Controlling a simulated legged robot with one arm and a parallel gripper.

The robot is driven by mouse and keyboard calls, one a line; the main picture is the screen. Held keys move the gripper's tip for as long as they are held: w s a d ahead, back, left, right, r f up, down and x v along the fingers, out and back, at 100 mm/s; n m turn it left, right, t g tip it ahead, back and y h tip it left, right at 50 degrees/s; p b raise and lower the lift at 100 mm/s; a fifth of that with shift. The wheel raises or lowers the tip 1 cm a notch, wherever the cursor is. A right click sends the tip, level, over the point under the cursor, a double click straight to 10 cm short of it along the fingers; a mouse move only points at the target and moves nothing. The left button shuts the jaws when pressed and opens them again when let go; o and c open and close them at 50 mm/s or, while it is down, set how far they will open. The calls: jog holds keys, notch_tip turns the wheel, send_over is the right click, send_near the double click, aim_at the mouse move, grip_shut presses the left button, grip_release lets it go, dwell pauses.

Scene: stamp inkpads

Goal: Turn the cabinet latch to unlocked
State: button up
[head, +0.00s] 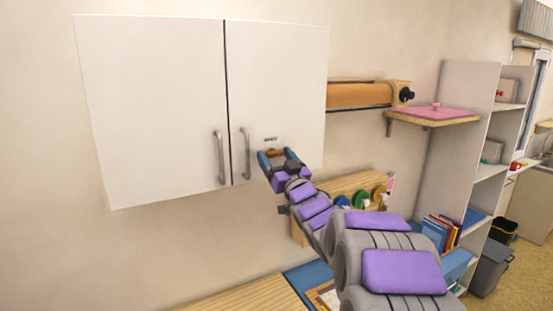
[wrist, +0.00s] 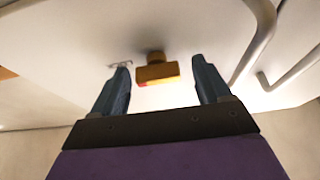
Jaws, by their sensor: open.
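The white cabinet (head: 160,110) hangs on the wall with two closed doors. The latch (wrist: 157,71) is a small orange-brown knob with a red mark at its lower left, on the door face in the wrist view. In the head view the latch (head: 273,152) shows just above my gripper, low on the right door. My gripper (head: 274,156) is open at the door. In the wrist view my gripper (wrist: 163,80) has one finger on each side of the latch, with gaps on both sides. I cannot tell whether the fingertips reach past the knob.
Two metal handles (head: 221,158) stand near the seam between the doors; the right door's handle (wrist: 258,40) is close to my right finger in the wrist view. A roll holder (head: 360,94) and a pink-topped shelf (head: 433,114) are to the right.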

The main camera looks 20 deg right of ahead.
jog(key=shift+d, duration=0.15)
jog(key=c, duration=1)
jog(key=shift+c, duration=0.2)
jog(key=shift+n, duration=0.3)
jog(key=n+y, duration=0.1)
jog(key=n, duration=0.2)
jog(key=n+g+y, duration=0.1)
jog(key=n+y, duration=0.1)
jog(key=n, duration=0.2)
jog(key=n+g+y, duration=0.1)
jog(key=n+y, duration=0.1)
jog(key=n, duration=0.2)
jog(key=shift+d, duration=0.3)
jog(key=n+g+y, duration=0.1)
jog(key=n, duration=0.2)
jog(key=n+g, duration=0.1)
jog(key=n, duration=0.2)
jog(key=shift+d+n+y+p, duration=0.1)
jog(key=shift+n+y+p, duration=0.2)
jog(key=shift+y+p, duration=0.1)
jog(key=shift+n+g, duration=1)
jog(key=shift+n, duration=1.1)
